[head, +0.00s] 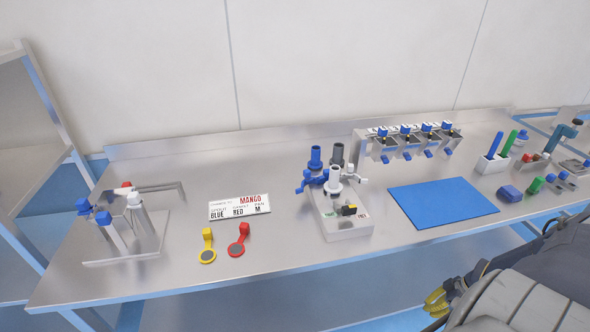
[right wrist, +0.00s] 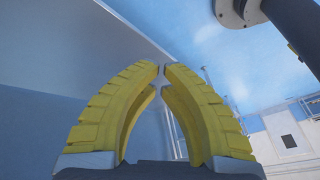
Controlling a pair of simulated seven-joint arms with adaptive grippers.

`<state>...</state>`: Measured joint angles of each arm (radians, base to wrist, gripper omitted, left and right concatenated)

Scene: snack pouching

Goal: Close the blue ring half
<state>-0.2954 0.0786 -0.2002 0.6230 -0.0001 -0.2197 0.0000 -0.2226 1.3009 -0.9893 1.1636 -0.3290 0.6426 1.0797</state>
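A fixture (head: 345,226) stands mid-table with upright blue, dark grey and white cylinders. The blue cylinder (head: 315,157) has blue parts (head: 304,184) jutting out near its foot, on the left. The blue ring half is probably among them, but I cannot make out its shape or whether it is closed. My right gripper (head: 437,302) is low at the right, off the table's front edge and well away from the fixture. In the right wrist view its yellow fingers (right wrist: 163,72) are empty, tips nearly meeting. My left gripper is not in view.
Yellow (head: 207,254) and red (head: 237,249) ring-ended pieces lie by the front edge. A blue mat (head: 444,202) lies right of the fixture, before a dispenser row (head: 408,137).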

